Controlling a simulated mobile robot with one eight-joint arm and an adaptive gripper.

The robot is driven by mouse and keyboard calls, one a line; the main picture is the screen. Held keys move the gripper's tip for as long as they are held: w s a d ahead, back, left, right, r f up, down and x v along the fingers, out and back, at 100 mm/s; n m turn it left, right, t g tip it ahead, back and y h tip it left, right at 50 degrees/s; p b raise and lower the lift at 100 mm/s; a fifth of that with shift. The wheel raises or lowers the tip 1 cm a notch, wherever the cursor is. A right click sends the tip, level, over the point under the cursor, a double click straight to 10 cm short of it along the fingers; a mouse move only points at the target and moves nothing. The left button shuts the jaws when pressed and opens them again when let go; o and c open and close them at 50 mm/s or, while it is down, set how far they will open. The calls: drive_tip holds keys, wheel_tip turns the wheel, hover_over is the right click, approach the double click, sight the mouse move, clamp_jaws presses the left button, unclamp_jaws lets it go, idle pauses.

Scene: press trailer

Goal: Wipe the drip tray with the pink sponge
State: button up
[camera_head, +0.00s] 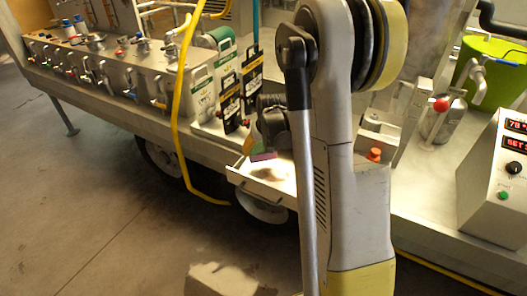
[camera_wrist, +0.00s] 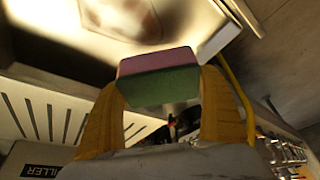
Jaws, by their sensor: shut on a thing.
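The pink sponge (camera_wrist: 158,62) has a pink-purple layer and a green layer. In the wrist view my gripper (camera_wrist: 160,85) is shut on it, with a yellow-orange finger on each side. In the head view the sponge (camera_head: 263,156) shows as a small dark pink edge below my gripper (camera_head: 258,138), over the drip tray. The pale drip tray (camera_head: 262,187) juts out from the trailer's side and has a dark brownish stain. In the wrist view the tray (camera_wrist: 190,18) and its stain lie beyond the sponge. Whether the sponge touches the tray is unclear. My arm hides the tray's right part.
A yellow hose (camera_head: 177,110) hangs left of the tray. Upright labelled panels (camera_head: 203,95) and a row of valves (camera_head: 95,70) stand on the trailer deck. A control box (camera_head: 492,175) and green bucket (camera_head: 495,65) are at right. The floor at left is clear.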

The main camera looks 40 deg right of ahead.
drive_tip(key=shift+r+p, duration=0.9)
drive_tip(key=shift+r, duration=0.7)
